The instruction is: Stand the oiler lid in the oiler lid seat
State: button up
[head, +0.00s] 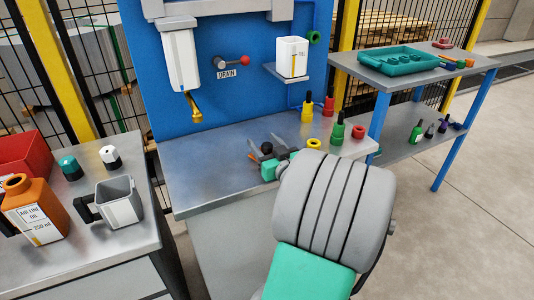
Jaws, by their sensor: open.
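My gripper (266,147) is over the middle metal bench, its fingers apart and pointing away from me. A small dark round knob (267,149) shows between or just behind the fingers; I cannot tell whether they touch it, or whether it is the oiler lid. A white open-topped box (292,57) sits on a small wall shelf. I cannot identify the oiler lid seat for certain. My forearm hides part of the bench.
The left bench holds an orange oil bottle (35,210), a grey jug (119,203) and a red bin (25,156). Green (338,133), red (328,104) and yellow (307,107) bottles stand at the middle bench's right. A teal tray (397,61) is on the right rack. The middle bench's left half is clear.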

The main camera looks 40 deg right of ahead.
jog(key=shift+w+d, duration=0.2)
jog(key=shift+w, duration=0.5)
jog(key=shift+c, duration=0.2)
jog(key=shift+s, duration=0.1)
grip_shut()
